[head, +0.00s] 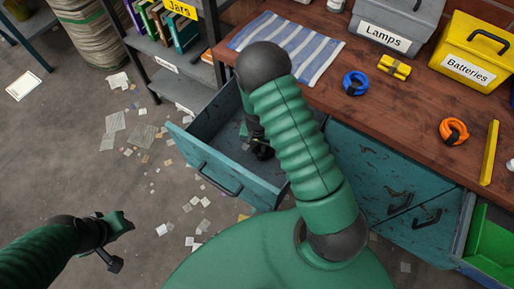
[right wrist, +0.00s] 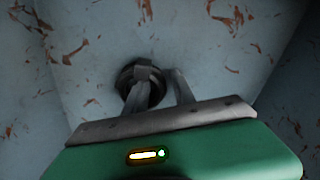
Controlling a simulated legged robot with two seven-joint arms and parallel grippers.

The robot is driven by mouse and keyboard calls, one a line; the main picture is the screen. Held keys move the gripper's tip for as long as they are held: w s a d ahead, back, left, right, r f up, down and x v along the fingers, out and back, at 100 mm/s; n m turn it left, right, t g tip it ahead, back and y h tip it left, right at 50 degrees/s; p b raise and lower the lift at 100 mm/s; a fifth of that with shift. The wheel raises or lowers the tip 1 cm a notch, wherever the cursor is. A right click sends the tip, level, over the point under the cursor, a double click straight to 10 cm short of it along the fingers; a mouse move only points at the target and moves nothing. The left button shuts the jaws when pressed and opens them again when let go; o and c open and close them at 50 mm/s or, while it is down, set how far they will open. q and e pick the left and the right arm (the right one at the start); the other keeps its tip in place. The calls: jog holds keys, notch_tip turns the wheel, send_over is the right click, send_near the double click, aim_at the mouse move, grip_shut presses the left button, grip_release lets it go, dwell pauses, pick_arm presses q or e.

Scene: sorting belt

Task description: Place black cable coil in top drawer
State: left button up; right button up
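The black cable coil (right wrist: 130,78) lies inside the open top drawer (head: 205,160), against its pale, rust-marked inner surface in the right wrist view. In the head view a dark piece of it (head: 263,152) shows beside my arm. My right gripper (right wrist: 165,82) reaches down into the drawer. Its two fingers stand apart, with one overlapping the coil and a gap to the other; they do not look closed on it. In the head view my right arm hides most of this gripper. My left gripper (head: 112,245) hangs over the floor at lower left, away from the drawer; its finger opening is unclear.
The wooden bench holds a striped cloth (head: 287,47), blue coil (head: 355,83), orange coil (head: 453,131), yellow item (head: 394,67), grey Lamps box (head: 398,22) and yellow Batteries box (head: 470,60). A shelf (head: 180,85) stands behind the open drawer. Paper scraps litter the floor.

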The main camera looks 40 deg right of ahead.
aim_at(257, 149)
notch_tip(257, 149, up, 13)
jog(key=p, duration=0.5)
jog(key=s+a+r+n+t, duration=0.1)
jog(key=s+a+r+n, duration=0.3)
jog(key=r, duration=0.2)
jog(key=s+a+r+n+t, duration=0.1)
jog(key=s+a+r+n, duration=0.3)
jog(key=r, duration=0.3)
jog(key=shift+s+n+t, duration=0.3)
jog(key=shift+n, duration=0.3)
